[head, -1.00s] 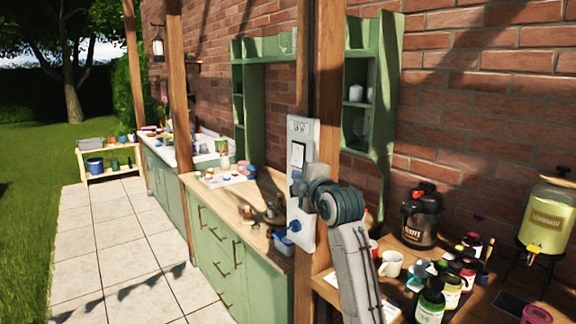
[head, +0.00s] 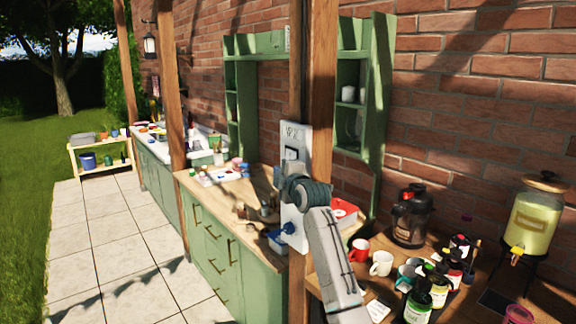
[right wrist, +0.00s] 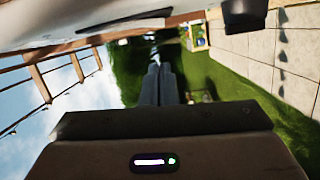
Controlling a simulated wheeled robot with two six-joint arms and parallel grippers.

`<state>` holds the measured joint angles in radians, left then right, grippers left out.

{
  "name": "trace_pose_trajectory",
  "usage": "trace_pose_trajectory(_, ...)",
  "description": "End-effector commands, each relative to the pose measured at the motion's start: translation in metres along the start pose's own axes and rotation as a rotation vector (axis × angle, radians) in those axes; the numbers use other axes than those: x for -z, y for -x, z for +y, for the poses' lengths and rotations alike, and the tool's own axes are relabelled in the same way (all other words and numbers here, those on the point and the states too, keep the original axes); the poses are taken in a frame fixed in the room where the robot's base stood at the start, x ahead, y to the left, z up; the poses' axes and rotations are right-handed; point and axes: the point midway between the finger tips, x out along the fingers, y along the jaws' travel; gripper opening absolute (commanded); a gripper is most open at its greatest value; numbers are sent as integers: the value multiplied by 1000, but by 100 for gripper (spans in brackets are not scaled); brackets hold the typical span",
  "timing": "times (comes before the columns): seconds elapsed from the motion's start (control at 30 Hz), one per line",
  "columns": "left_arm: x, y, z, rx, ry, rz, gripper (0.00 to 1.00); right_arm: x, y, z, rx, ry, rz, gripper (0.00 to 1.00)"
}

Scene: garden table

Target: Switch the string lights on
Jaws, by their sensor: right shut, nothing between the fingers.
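A white switch panel (head: 295,138) is fixed upright to a wooden post, with lettering at its top. A dark-edged rocker switch (head: 291,154) sits on its upper part; its on or off position is too small to tell. My right gripper (head: 281,170) is in front of the panel just below the switch, and my wrist hides the panel's middle. I cannot tell whether it touches. In the right wrist view its fingers (right wrist: 157,72) are together and empty. My left gripper is out of view.
A wooden counter at right holds a black drink urn (head: 411,216), a red mug (head: 359,250), a white mug (head: 382,263), several bottles and a lemonade dispenser (head: 535,220). Green cabinets (head: 215,255) stand left of the post. The paved path (head: 110,240) is clear.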

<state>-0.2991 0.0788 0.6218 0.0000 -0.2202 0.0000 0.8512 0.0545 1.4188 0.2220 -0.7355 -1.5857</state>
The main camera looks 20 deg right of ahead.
Motion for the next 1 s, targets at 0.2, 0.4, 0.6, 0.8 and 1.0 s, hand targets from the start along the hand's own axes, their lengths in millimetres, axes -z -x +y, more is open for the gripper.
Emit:
trace_pose_trajectory(0.2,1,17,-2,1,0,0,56,-25,-5,1,3,2,-3,0)
trace_pose_trajectory(0.4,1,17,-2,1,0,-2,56,-29,-6,-1,1,0,-2,0)
trace_pose_trajectory(0.6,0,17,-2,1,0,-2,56,-29,-5,-1,1,0,-2,0)
trace_pose_trajectory(0.8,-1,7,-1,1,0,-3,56,-34,-7,-4,0,1,-3,0)
trace_pose_trajectory(1.0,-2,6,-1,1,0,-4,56,-37,-8,-2,0,5,-2,0)
